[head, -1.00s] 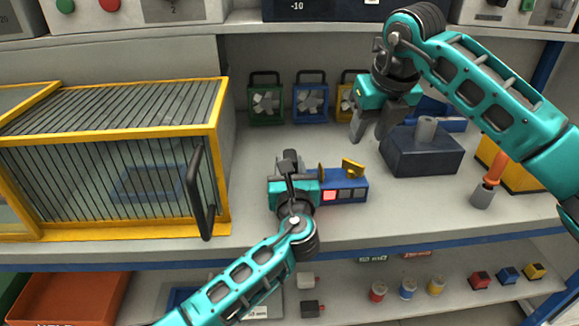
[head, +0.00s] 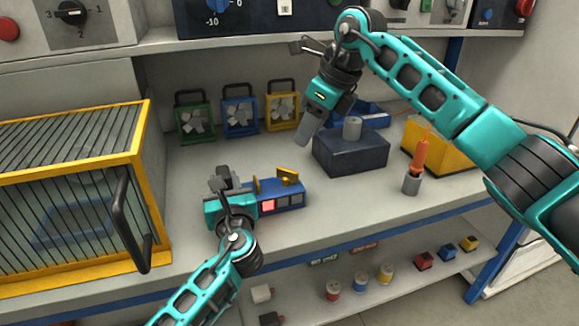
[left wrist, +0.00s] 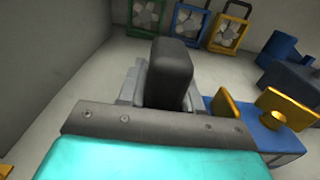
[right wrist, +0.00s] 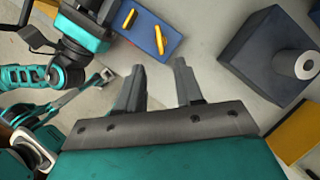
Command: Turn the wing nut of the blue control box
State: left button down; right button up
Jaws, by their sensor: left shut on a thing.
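The blue control box (head: 292,198) lies on the upper shelf, with a red-lit square on its front. On top are two yellow pieces: an upright plate (head: 256,185) and the wing nut (head: 288,176), tilted, at the right. In the left wrist view the wing nut (left wrist: 285,106) has a round hub. My left gripper (head: 222,180) is shut at the box's left end; its fingers hide the gripped part. My right gripper (head: 308,132) is above the shelf, behind and right of the box, not touching it. The right wrist view shows its fingers (right wrist: 158,88) apart and empty.
A dark blue block with a grey cylinder (head: 350,152) stands right of the box. An orange-handled tool (head: 420,155) stands in a grey holder beside it. Several small fans (head: 240,117) line the back. A yellow-framed cage with a black handle (head: 150,190) is at left.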

aim_at(289, 170)
jog(key=x, duration=1.1)
jog(key=shift+f, duration=0.15)
jog(key=shift+s, duration=0.1)
grip_shut()
